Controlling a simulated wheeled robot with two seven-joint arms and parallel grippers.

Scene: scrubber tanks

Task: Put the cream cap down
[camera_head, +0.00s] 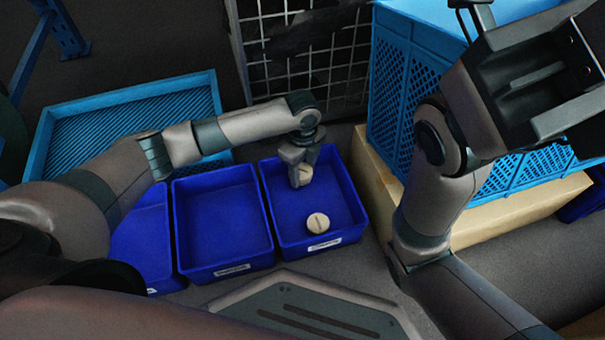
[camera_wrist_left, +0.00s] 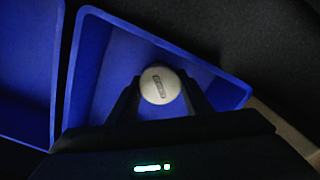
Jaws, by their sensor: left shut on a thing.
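My left gripper (camera_head: 304,168) reaches down over the right-hand blue bin (camera_head: 350,205). It is shut on a round cream cap (camera_head: 305,176), held inside the bin's outline near its far part; a gap to the bin floor cannot be judged. In the left wrist view this cap (camera_wrist_left: 160,85) sits between the fingertips, with a dark mark on its pale face. A second cream cap (camera_head: 317,222) lies on the floor of the same bin, nearer to me. My right arm rises at the right; its dark end part (camera_head: 540,75) shows, but its jaws are not clear.
An empty-looking middle blue bin (camera_head: 222,267) stands left of the right-hand bin, and another blue bin (camera_head: 140,230) is partly behind my left arm. A light-blue ribbed tray (camera_head: 130,97) lies behind. Blue crates (camera_head: 400,85) stand at the right, beside a wire grid (camera_head: 310,55).

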